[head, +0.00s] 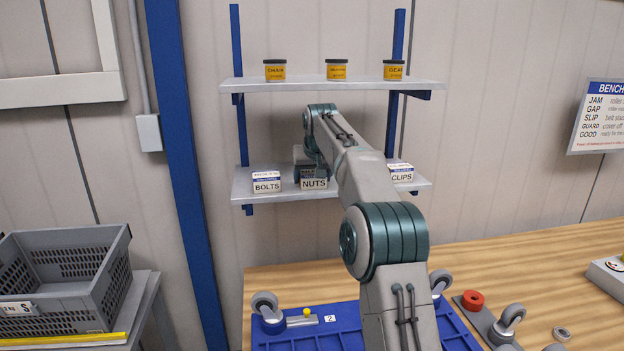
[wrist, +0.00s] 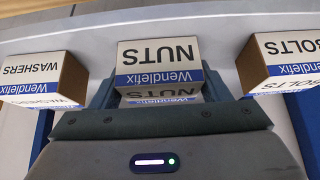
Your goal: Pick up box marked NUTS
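The NUTS box (head: 314,184) is a small box with a white and blue label, upright on the lower wall shelf. In the wrist view the NUTS box (wrist: 158,55) appears upside down, centred just beyond my gripper (wrist: 158,92). The dark fingers show at the box's left and right edges, close to its sides. I cannot make out whether they touch it or leave a gap. In the head view my gripper (head: 309,165) is at the box, partly hidden by my arm. The box stands level with its neighbours.
The BOLTS box (head: 267,182) and WASHERS box (wrist: 42,80) flank it closely. The CLIPS box (head: 401,173) is farther right on the lower shelf (head: 243,190). The upper shelf (head: 300,84) with several jars is above. A workbench (head: 560,260) and grey crate (head: 65,270) are below.

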